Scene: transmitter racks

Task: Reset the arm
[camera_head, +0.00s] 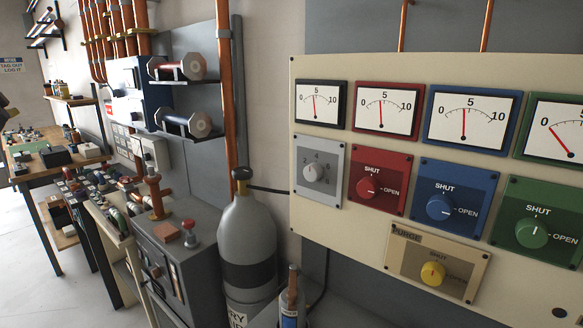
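Neither of my grippers shows in the head view. A cream control panel (345,222) fills the right side. It carries a grey knob (315,173), a red knob (367,187), a blue knob (439,207), a green knob (532,232) and a yellow purge knob (432,273). The red and blue knobs seem turned to OPEN. The green knob seems turned to SHUT. The black (321,104), red (388,108) and blue (470,117) gauges read near the middle. The green gauge (565,125) reads low.
A grey gas cylinder (247,238) stands left of the panel, with a small blue bottle (289,309) beside it. A grey cabinet (192,245) and a cluttered wooden table (28,167) stand farther left. Wall shelves (187,135) hold two canisters. Floor (40,285) shows at lower left.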

